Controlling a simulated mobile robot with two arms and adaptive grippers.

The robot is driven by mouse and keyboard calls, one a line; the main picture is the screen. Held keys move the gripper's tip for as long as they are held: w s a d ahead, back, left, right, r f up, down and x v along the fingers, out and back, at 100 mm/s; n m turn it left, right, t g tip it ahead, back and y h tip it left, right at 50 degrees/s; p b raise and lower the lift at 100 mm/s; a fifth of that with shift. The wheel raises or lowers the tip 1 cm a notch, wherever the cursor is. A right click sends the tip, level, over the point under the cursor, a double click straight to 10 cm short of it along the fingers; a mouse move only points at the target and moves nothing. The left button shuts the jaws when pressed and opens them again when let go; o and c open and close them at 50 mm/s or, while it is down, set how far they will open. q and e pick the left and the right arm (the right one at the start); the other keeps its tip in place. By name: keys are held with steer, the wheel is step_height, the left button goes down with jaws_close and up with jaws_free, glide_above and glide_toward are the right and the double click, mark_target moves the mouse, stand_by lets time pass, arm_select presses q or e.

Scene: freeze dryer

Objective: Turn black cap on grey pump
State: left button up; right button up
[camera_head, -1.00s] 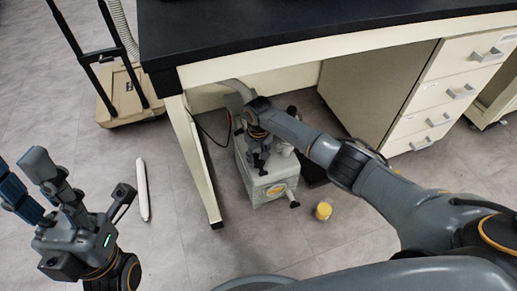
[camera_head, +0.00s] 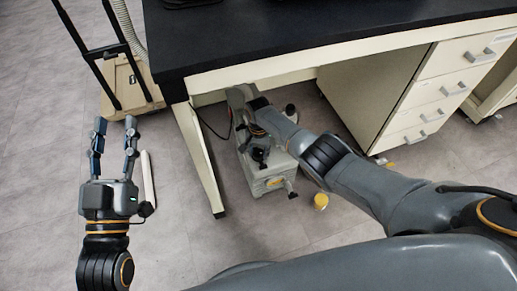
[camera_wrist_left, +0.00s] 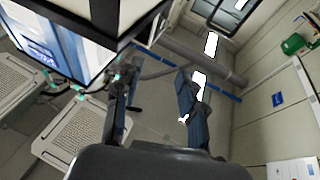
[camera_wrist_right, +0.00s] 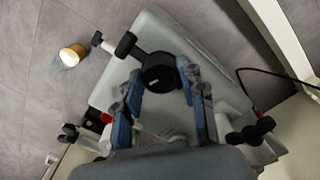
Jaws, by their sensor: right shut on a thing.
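The grey pump (camera_head: 266,180) stands on the floor under the bench's front edge. Its black cap (camera_wrist_right: 158,72) shows in the right wrist view, on top of the pump between my fingertips. My right gripper (camera_wrist_right: 160,88) is shut on this cap, with blue-padded fingers on either side of it. In the head view my right arm reaches down to the pump and hides part of its top. My left gripper (camera_head: 114,130) is raised at the left, fingers spread, open and empty. In the left wrist view its fingers (camera_wrist_left: 155,100) are apart with nothing between them.
A black-topped bench (camera_head: 300,38) overhangs the pump, with a leg (camera_head: 200,160) to its left. A yellow-capped item (camera_head: 321,201) stands on the floor nearby. A white rod (camera_head: 148,180) lies near my left gripper. Drawers (camera_head: 450,90) are at the right.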

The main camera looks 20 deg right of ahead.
steer(key=shift+m, duration=1)
steer(key=m, duration=0.2)
steer(key=shift+m+p, duration=0.3)
steer(key=shift+p, duration=0.05)
steer(key=shift+m, duration=1.2)
arm_select(q)
steer(key=shift+w+a+f+g+y, duration=0.15)
steer(key=shift+f+g, duration=0.4)
steer(key=shift+f, duration=0.3)
steer(key=shift+w+f+g+y, duration=0.1)
steer(key=shift+f+g+y, duration=0.1)
steer(key=shift+f+g, duration=0.55)
steer(key=shift+w+a+f+g+y, duration=0.15)
steer(key=shift+f+g, duration=0.25)
steer(key=shift+f, duration=0.55)
arm_select(e)
steer(key=shift+w+m, duration=0.1)
steer(key=shift+m, duration=1.3)
steer(key=o, duration=1.1)
steer(key=shift+o, duration=0.2)
arm_select(q)
steer(key=shift+f, duration=0.15)
